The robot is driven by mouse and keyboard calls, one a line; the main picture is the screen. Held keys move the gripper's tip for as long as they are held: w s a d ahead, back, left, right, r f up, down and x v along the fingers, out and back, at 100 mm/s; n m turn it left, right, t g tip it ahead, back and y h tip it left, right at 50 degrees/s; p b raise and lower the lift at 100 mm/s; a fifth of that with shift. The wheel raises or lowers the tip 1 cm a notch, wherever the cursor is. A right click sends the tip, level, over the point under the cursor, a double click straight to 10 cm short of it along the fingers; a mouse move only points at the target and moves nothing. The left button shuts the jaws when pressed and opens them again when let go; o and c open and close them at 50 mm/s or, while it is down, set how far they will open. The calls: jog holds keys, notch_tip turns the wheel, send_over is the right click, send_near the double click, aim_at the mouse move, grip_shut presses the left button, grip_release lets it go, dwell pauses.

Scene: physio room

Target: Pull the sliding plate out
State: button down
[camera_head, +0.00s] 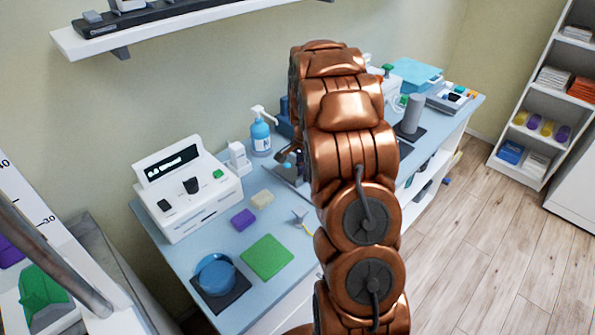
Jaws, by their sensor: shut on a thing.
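My copper-coloured arm rises in front of the light blue bench and bends over toward its back. I cannot make out the sliding plate with certainty.
On the bench (186,255) are a white device with a display (186,190), a blue pump bottle (261,135), a green square (266,257), and a blue round dish (215,274). A wall shelf (170,28) hangs above. Open floor (480,230) lies right.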

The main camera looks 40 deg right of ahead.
jog(key=s+b, duration=0.1)
jog(key=s, duration=0.1)
jog(key=s+b, duration=0.1)
jog(key=s, duration=0.2)
jog(key=s+d+b, duration=0.1)
jog(key=s, duration=0.2)
jog(key=shift+s+d+b, duration=0.1)
jog(key=shift+s+b, duration=0.1)
jog(key=shift+b, duration=0.1)
jog(key=c, duration=1.2)
grip_release()
jog(key=shift+r, duration=0.1)
notch_tip(320, 180, up, 12)
